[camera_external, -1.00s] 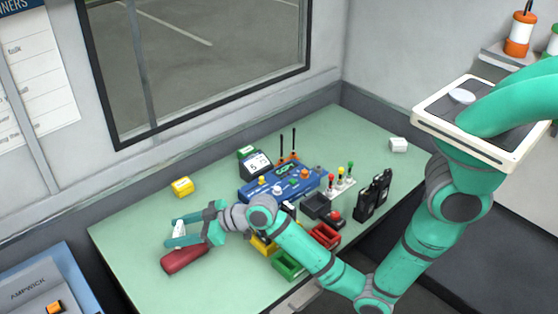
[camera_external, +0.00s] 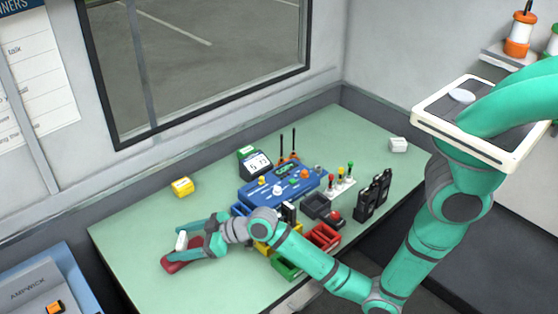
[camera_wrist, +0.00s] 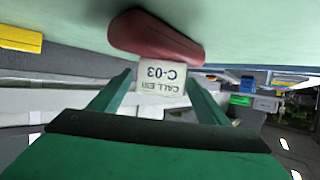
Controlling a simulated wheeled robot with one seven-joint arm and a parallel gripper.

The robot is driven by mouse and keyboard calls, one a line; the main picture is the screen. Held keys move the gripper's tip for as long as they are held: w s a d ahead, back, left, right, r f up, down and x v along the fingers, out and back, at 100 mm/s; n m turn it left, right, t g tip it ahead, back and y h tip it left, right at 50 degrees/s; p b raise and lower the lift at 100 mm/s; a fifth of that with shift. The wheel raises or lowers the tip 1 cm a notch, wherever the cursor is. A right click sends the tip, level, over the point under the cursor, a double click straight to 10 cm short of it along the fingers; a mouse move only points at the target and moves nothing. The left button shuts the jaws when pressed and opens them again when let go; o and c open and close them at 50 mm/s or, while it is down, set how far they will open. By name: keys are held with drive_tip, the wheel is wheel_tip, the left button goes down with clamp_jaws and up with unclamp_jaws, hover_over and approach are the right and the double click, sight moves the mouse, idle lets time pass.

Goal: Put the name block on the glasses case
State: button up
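The white name block (camera_external: 181,240) is between the fingertips of my gripper (camera_external: 182,243). In the wrist view the name block (camera_wrist: 162,78) shows upside-down lettering with "C-03", and my gripper (camera_wrist: 160,85) has a finger close along each side of it. The dark red glasses case (camera_external: 172,267) lies on the green desk at the near left, partly hidden by my gripper. In the wrist view the glasses case (camera_wrist: 155,36) is right behind the block's edge. The block is at the case's top; whether they touch I cannot tell.
A yellow block (camera_external: 182,187) stands on the desk behind my gripper. A blue console (camera_external: 285,182), a green tray (camera_external: 288,264), a red tray (camera_external: 323,237) and black radios (camera_external: 373,196) crowd the desk to the right. The desk's left part (camera_external: 130,235) is clear.

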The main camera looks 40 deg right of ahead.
drive_tip(key=shift+r, duration=0.2)
drive_tip(key=v, duration=1.2)
